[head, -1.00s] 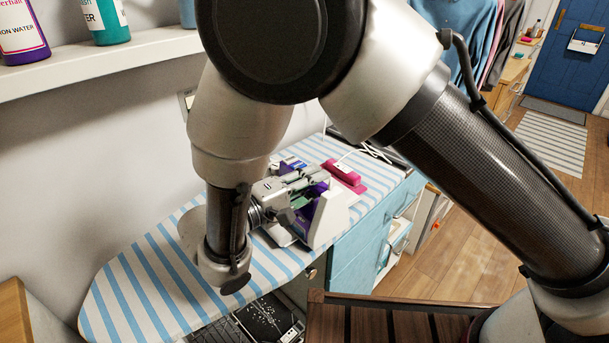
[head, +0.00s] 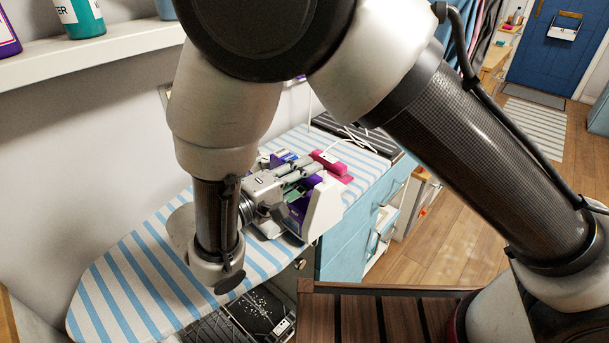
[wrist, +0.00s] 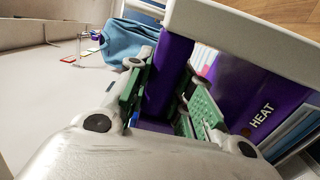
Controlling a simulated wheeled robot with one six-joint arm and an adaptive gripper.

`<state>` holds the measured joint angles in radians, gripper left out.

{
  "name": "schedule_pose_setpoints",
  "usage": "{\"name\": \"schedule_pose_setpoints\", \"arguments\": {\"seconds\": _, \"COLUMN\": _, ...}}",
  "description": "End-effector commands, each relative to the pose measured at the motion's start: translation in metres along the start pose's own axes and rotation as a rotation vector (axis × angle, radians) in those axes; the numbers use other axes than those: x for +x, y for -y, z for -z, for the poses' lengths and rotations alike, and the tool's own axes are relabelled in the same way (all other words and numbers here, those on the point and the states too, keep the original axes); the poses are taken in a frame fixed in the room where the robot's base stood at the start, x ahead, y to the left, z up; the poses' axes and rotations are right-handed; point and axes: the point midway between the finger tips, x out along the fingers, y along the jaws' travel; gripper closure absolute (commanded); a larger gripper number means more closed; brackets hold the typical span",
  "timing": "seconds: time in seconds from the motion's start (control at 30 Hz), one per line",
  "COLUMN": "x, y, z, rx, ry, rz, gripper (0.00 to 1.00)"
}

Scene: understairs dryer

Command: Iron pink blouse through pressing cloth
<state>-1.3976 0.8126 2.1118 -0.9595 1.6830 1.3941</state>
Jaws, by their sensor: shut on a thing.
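My gripper (head: 290,186) is over the ironing board (head: 150,275), which has a blue and white striped cover. In the wrist view its green-padded fingers (wrist: 163,98) are shut on the purple handle (wrist: 170,72) of an iron. The iron (head: 322,208) is purple and white, and its pale base stands steeply tilted. The word HEAT shows on its purple body in the wrist view (wrist: 235,95). My arm hides part of the board. I cannot make out a pink blouse or a pressing cloth on the board.
A magenta object (head: 330,163) lies just beyond the iron, near a white cord. A shelf with bottles (head: 80,15) is at upper left. Blue drawers (head: 345,240) stand right of the board. A slatted wooden top (head: 380,315) is in front. Wooden floor (head: 450,230) is open at right.

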Motion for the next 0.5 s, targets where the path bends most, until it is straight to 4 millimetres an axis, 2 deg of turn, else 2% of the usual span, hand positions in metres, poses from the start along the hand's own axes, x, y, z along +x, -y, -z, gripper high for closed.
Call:
{"name": "schedule_pose_setpoints", "arguments": {"seconds": 0.3, "x": -0.001, "y": -0.037, "z": 0.001, "rx": 0.006, "ry": -0.001, "rz": -0.001, "gripper": 1.00}}
{"name": "schedule_pose_setpoints", "arguments": {"seconds": 0.5, "x": -0.001, "y": -0.054, "z": 0.001, "rx": 0.006, "ry": -0.001, "rz": -0.002, "gripper": 1.00}}
